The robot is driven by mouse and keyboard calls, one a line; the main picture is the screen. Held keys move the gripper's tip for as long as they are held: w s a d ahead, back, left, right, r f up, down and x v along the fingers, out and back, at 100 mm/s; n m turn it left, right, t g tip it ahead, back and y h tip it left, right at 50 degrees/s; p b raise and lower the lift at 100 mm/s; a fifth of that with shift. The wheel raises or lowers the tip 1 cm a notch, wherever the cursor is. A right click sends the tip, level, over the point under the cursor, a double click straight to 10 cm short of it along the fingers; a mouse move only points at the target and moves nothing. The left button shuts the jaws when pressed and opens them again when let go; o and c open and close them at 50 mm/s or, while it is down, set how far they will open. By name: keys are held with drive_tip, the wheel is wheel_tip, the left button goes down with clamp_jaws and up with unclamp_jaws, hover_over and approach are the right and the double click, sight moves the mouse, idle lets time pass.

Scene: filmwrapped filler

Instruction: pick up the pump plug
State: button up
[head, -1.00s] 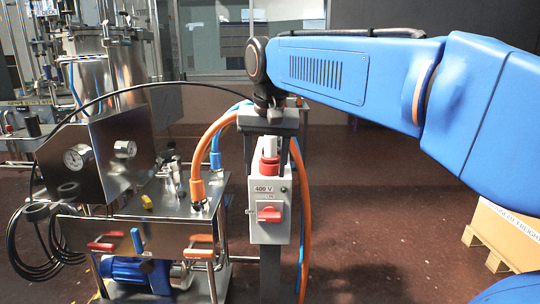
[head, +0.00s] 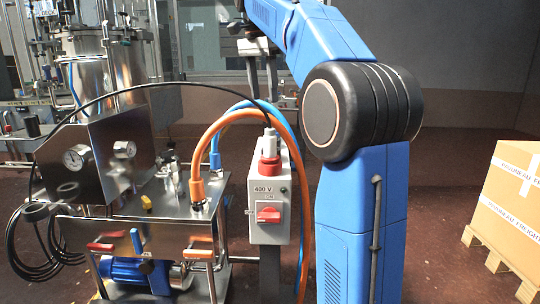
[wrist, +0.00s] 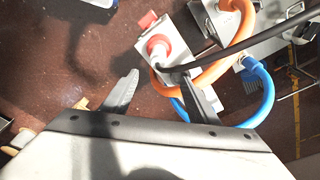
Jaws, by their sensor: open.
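The pump plug (head: 269,143) is a pale grey plug with a black cable running from its top. It stands upright in a red socket (head: 269,166) on top of the grey 400 V switch box (head: 269,215). My gripper (head: 262,92) hangs above and a little behind the plug in the head view, apart from it. In the wrist view my gripper (wrist: 160,88) is open with nothing between its fingers. There the plug (wrist: 158,54) lies beyond the fingertips, and the cable passes across near the right finger.
Orange (head: 200,165) and blue (head: 215,155) hoses arch close beside the switch box. A steel pump cart (head: 120,225) with gauges stands at left. A carton (head: 510,195) on a pallet stands at right. The floor between is open.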

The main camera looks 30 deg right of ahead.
approach(271, 141)
drive_tip(key=f, duration=0.1)
drive_tip(key=w+d+f, duration=0.1)
drive_tip(key=f, duration=0.1)
drive_tip(key=w+d+f, duration=0.1)
drive_tip(key=f, duration=0.1)
drive_tip(key=shift+w+f, duration=0.25)
drive_tip(key=shift+s+d+f, duration=0.1)
drive_tip(key=shift+d+f, duration=0.05)
drive_tip(key=shift+f, duration=0.75)
drive_tip(key=shift+w+d+f, duration=0.1)
drive_tip(key=shift+d+f, duration=0.05)
drive_tip(key=shift+f, duration=0.7)
drive_tip(key=shift+s+d+f, duration=0.1)
drive_tip(key=shift+d+f, duration=0.1)
drive_tip(key=shift+f, duration=0.7)
drive_tip(key=c, duration=1.3)
